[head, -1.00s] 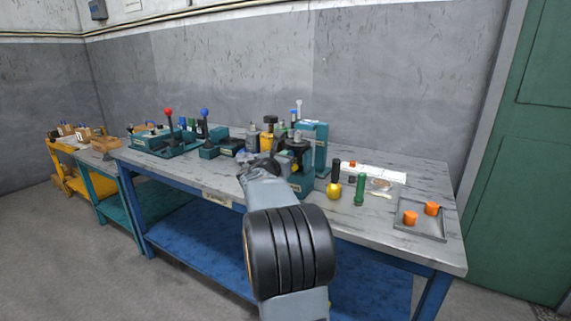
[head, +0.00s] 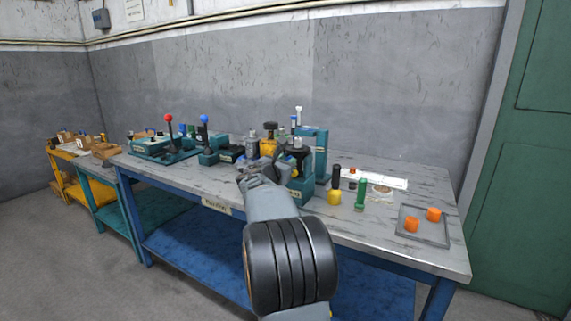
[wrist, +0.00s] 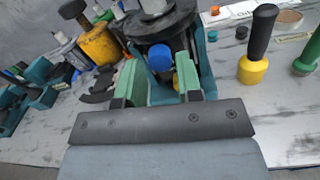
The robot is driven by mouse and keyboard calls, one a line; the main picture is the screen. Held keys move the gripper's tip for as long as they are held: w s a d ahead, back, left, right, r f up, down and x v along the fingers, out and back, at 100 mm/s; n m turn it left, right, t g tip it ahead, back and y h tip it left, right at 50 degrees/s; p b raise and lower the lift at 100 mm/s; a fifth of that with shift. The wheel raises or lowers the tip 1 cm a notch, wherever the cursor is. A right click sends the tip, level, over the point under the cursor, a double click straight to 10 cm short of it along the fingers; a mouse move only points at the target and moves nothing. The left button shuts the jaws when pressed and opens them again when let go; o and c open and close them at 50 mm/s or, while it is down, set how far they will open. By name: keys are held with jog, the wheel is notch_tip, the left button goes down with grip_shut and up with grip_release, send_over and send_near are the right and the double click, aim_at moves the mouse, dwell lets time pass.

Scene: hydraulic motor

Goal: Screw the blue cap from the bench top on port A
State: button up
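In the wrist view, a blue cap (wrist: 160,57) shows between the two green fingers of my gripper (wrist: 158,78). A narrow gap shows on each side of the cap, so the fingers look open around it. The cap is in front of a dark round part (wrist: 160,22) of the unit in the teal stand (wrist: 207,65). I cannot tell whether the cap sits on a port. In the head view my gripper (head: 262,174) is at the front of the teal stand (head: 314,150), and my arm hides the cap there. No port A label is readable.
To the right stand a yellow-based tool with a black handle (head: 335,185) and a green one (head: 361,194). A tray (head: 425,238) holds two orange caps. To the left are a red-knobbed lever (head: 168,118) and a blue-knobbed lever (head: 204,118).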

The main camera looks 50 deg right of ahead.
dwell(0.3)
jog(key=shift+r+n+p, duration=0.35)
jog(key=shift+n+p, duration=0.35)
jog(key=shift+p, duration=0.35)
jog(key=n+p, duration=0.3)
jog(key=shift+r+p, duration=0.15)
jog(key=shift+p, duration=0.15)
jog(key=n+p, duration=0.4)
jog(key=shift+f+n+p, duration=0.5)
jog(key=shift+n+p, duration=0.4)
jog(key=shift+n, duration=0.1)
jog(key=shift+c, duration=0.4)
